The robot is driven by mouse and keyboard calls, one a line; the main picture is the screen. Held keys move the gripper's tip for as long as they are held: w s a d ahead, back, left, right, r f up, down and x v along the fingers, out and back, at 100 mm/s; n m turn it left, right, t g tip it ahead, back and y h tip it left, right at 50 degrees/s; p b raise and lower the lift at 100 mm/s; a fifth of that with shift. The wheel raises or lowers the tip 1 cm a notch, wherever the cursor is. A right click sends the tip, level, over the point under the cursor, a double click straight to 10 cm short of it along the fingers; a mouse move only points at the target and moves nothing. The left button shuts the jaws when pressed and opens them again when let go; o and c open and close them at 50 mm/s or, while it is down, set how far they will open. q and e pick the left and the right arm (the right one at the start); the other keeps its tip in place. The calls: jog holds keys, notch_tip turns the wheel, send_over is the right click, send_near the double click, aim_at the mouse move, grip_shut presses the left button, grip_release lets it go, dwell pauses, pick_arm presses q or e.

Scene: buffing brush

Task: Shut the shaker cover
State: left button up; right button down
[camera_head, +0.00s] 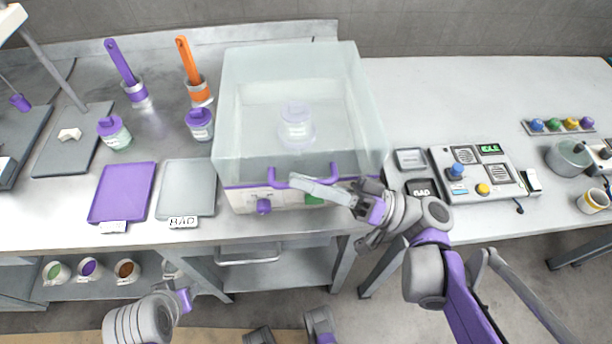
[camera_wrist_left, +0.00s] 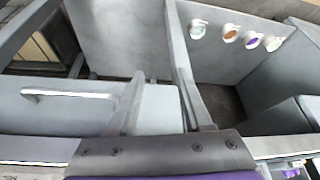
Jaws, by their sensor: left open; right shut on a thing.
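The shaker's clear cover (camera_head: 255,110) sits low over its white and purple base (camera_head: 240,200). A small jar with a purple lid (camera_head: 296,122) shows through it. I cannot tell whether the cover's front edge meets the base. My right gripper (camera_head: 318,188) is at the front of the cover, shut on its purple handle (camera_head: 335,171); its pale finger crosses the handle and hides part of the base. My left gripper (camera_wrist_left: 158,72) is open and empty, low in front of the bench; in the head view only part of it shows at the bottom left.
Left of the shaker are a purple tray (camera_head: 122,192), a grey tray (camera_head: 186,186) marked BAD, two jars and two brushes. A control panel (camera_head: 480,172) stands to the right. Several small cups (camera_head: 90,268) are below the bench edge. The back right of the bench is clear.

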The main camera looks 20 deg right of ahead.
jog(key=shift+f, duration=0.25)
jog(key=c, duration=1.2)
grip_release()
jog(key=shift+o, duration=0.2)
jog(key=shift+r, duration=0.1)
jog(key=b+v, duration=0.1)
jog(key=v, duration=1)
jog(key=shift+r, duration=0.1)
